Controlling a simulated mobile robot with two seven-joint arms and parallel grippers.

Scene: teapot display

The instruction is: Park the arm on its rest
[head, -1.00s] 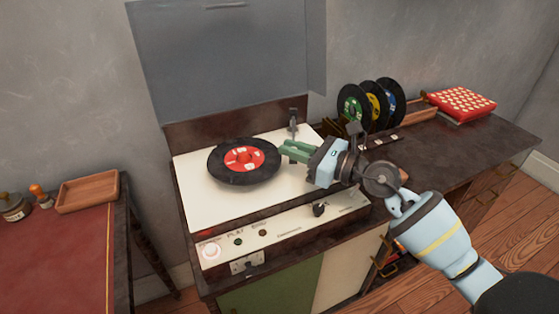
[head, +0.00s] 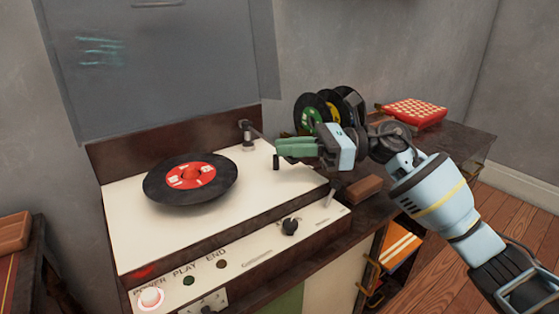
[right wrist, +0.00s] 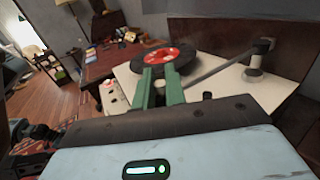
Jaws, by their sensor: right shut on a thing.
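The record player (head: 135,230) has a cream deck, with a black record (head: 215,195) with a red label on it. The record also shows in the right wrist view (right wrist: 128,58). The tonearm (right wrist: 205,73) runs from its pivot (right wrist: 256,60) at the back right of the deck to my fingers. My right gripper (head: 280,148), with green fingers, is shut on the tonearm, above the deck and right of the record. The gripped end is hidden by the fingers. A short dark post (head: 276,162), probably the rest, stands just below the fingertips. My left gripper is out of view.
Several records (head: 309,112) stand in a rack behind my right gripper. A red-and-white box (head: 415,115) lies farther right. A brown block (head: 364,188) sits right of the player. The raised grey lid (head: 160,70) is behind the deck. Knobs line the front panel (head: 255,262).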

